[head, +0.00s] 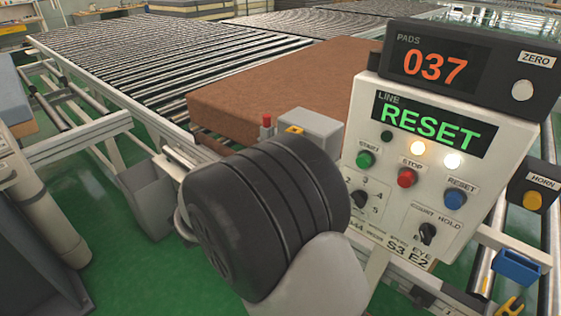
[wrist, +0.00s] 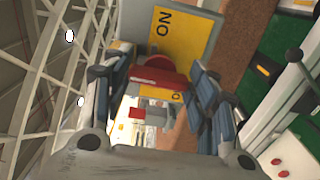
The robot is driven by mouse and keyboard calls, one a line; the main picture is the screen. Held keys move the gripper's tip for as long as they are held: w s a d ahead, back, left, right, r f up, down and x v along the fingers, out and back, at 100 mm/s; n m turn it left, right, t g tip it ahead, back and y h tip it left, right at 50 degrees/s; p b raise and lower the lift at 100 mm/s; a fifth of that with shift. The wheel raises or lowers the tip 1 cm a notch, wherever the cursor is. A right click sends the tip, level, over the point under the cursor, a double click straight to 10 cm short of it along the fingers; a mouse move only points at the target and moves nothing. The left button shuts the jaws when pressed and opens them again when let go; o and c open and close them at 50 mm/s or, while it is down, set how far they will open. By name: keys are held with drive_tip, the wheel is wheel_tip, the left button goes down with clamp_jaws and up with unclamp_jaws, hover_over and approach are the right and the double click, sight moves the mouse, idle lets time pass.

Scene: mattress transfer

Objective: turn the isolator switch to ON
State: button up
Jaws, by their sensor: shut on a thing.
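The isolator switch shows in the wrist view as a yellow plate (wrist: 188,38) with a red knob (wrist: 160,70) on it. The word ON is printed on the plate at the upper part of that picture, and part of another label shows below the knob. My gripper (wrist: 157,78) has its two fingers on either side of the red knob and is shut on it. The exact angle of the knob is hard to tell, as the fingers hide part of it. In the head view my dark wrist hides the gripper and most of the switch.
A control panel (head: 425,180) reading RESET stands at the right, with a counter box (head: 460,68) reading 037 on top. A brown mattress (head: 290,88) lies on the roller conveyor (head: 130,50) behind. A grey box (head: 308,130) is close behind my wrist.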

drive_tip(key=o, duration=1.1)
drive_tip(key=shift+c, duration=0.2)
drive_tip(key=v, duration=1.2)
